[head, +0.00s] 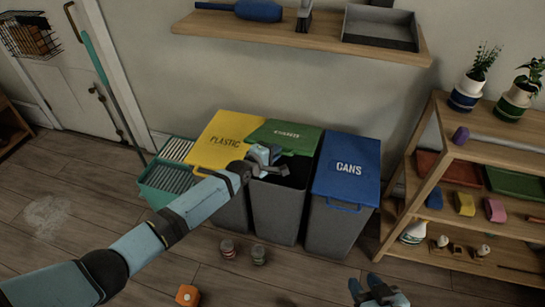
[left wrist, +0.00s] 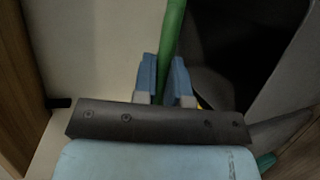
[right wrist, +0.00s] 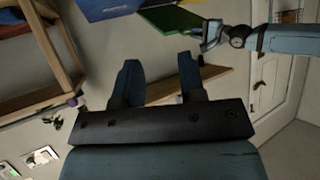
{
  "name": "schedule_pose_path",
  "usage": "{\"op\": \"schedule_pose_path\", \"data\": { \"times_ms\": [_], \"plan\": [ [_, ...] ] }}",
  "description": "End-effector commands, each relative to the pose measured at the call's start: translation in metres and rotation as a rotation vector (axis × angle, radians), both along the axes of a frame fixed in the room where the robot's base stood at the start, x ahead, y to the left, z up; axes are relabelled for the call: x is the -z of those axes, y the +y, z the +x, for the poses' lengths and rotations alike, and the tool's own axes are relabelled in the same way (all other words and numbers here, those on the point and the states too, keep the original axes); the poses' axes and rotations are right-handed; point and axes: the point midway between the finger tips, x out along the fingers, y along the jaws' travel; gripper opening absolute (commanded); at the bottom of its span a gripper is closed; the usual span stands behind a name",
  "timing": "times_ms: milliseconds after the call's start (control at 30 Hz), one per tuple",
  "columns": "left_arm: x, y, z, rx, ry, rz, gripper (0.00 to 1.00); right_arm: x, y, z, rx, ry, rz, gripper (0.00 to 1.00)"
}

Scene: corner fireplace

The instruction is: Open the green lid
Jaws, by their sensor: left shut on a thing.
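The green lid (head: 290,135) is on the middle bin (head: 278,210), between the yellow and blue lids. It is tilted up at the front, and the dark inside of the bin shows below it. My left gripper (head: 266,160) is at the lid's front edge. In the left wrist view its blue fingers are shut on a green strip of the lid (left wrist: 172,45). The lid also shows in the right wrist view (right wrist: 172,18). My right gripper (head: 374,291) is low at the front right. Its fingers are apart and empty in the right wrist view (right wrist: 158,85).
The yellow PLASTIC lid (head: 220,140) and the blue CANS lid (head: 347,167) flank the green one, both down. A wall shelf (head: 300,35) hangs above. A wooden shelf unit (head: 470,165) stands right. Jars (head: 259,255) and an orange cube (head: 187,295) are on the floor.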

Motion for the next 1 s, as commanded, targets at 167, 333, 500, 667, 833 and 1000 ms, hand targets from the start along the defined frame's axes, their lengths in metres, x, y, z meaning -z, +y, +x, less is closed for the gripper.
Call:
{"op": "schedule_pose_path", "data": {
  "times_ms": [167, 333, 500, 667, 833, 1000],
  "plan": [
    [-0.029, -0.002, 0.014, -0.001, 0.043, 0.008, 0.0, -0.004, -0.002, -0.001, 0.003, 0.016, -0.016, 0.37],
    [-0.045, -0.005, 0.025, -0.001, 0.04, 0.007, 0.0, -0.004, -0.003, -0.002, 0.004, 0.023, -0.024, 0.37],
    [-0.053, -0.006, 0.031, -0.001, 0.041, 0.007, 0.0, -0.004, -0.004, -0.002, 0.005, 0.025, -0.027, 0.37],
    [-0.054, -0.006, 0.033, -0.001, 0.041, 0.007, 0.0, -0.004, -0.004, -0.002, 0.006, 0.025, -0.027, 0.37],
    [-0.054, -0.006, 0.033, -0.001, 0.04, 0.008, 0.0, -0.003, -0.004, -0.002, 0.005, 0.027, -0.028, 0.37],
    [-0.054, -0.006, 0.033, -0.001, 0.04, 0.008, 0.26, -0.002, -0.004, -0.002, 0.005, 0.027, -0.028, 0.37]
  ]
}}
